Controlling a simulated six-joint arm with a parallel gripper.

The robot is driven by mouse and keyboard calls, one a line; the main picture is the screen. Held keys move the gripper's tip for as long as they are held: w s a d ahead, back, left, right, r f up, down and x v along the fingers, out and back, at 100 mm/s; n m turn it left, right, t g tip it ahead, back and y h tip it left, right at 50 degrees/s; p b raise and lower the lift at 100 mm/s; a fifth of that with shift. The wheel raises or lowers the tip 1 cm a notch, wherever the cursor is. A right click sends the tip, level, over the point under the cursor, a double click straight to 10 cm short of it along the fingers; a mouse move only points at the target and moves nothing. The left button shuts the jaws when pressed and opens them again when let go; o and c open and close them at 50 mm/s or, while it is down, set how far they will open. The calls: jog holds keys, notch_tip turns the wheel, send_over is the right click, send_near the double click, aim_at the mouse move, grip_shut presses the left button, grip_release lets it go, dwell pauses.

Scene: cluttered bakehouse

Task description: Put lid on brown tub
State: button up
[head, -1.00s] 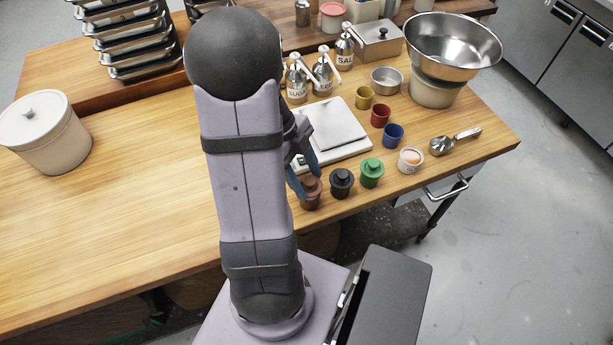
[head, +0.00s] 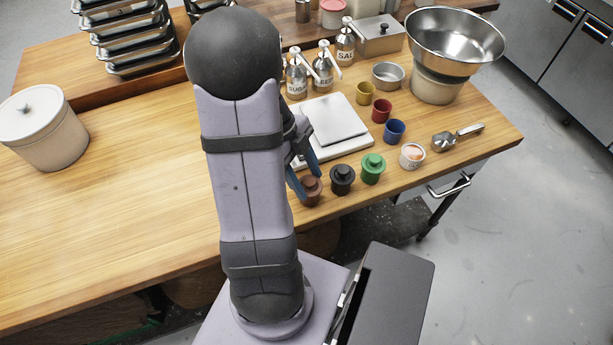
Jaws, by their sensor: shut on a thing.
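The small brown tub (head: 311,197) stands upright near the front edge of the wooden table, left of the black tub. A brown lid (head: 312,184) shows at its top between the blue fingers of my gripper (head: 308,182). My gripper is shut on the lid, with one finger at its left and one behind it. The lid looks level and at the tub's rim. I cannot tell whether it is fully seated. My arm hides part of the gripper and the area left of the tub.
Open yellow (head: 365,93), red (head: 381,110) and blue (head: 394,131) tubs stand behind. A scale (head: 329,122) lies just behind my gripper.

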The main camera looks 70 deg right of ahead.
jog(key=o, duration=1.4)
jog(key=shift+r, duration=0.1)
jog(key=shift+r+p, duration=2.85)
jog(key=shift+r, duration=1)
